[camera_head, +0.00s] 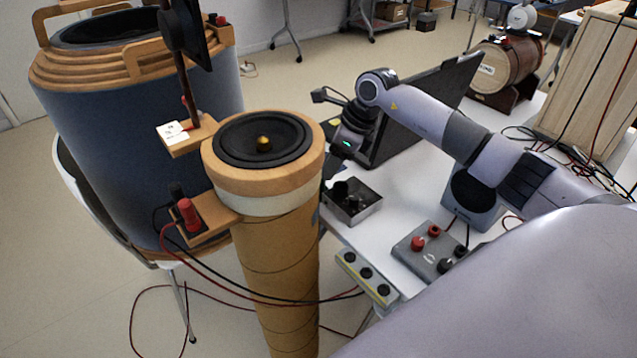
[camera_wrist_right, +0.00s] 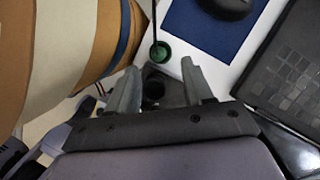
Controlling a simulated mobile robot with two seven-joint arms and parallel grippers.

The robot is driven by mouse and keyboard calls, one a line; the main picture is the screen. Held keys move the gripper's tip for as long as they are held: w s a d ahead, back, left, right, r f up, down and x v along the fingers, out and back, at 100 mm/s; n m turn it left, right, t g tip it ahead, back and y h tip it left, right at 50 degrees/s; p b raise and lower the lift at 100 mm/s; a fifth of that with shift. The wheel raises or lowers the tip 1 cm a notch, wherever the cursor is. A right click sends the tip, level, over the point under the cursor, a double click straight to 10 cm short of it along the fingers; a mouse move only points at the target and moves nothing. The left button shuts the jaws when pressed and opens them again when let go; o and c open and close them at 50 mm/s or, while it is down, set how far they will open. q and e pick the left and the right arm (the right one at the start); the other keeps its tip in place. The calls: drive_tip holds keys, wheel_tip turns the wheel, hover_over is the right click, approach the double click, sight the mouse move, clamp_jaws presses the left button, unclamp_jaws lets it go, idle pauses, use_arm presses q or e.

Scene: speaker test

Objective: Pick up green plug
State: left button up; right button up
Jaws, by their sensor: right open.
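The green plug (camera_wrist_right: 160,52) shows in the right wrist view as a small round green piece with a dark cable or stem rising from it. It lies just beyond the fingertips of my right gripper (camera_wrist_right: 160,68), near the middle between them. That gripper is open, with nothing held between its fingers. In the head view my right arm comes in from the right, and the wrist (camera_head: 350,135) hangs over the white table beside the tall speaker tube. I cannot make out the green plug in the head view. My left gripper is not in view.
A tall tan speaker tube (camera_head: 280,240) stands left of the table. A small metal box (camera_head: 368,212) with dark parts lies under my wrist.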

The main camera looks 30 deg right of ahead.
drive_tip(key=x, duration=0.4)
drive_tip(key=shift+a+f, duration=0.15)
drive_tip(key=shift+a, duration=0.05)
clamp_jaws()
drive_tip(key=shift+w+r, duration=0.1)
drive_tip(key=shift+r, duration=0.2)
wheel_tip(320, 180, up, 28)
drive_tip(key=p, duration=0.1)
drive_tip(key=shift+f, duration=0.25)
drive_tip(key=shift+f, duration=0.1)
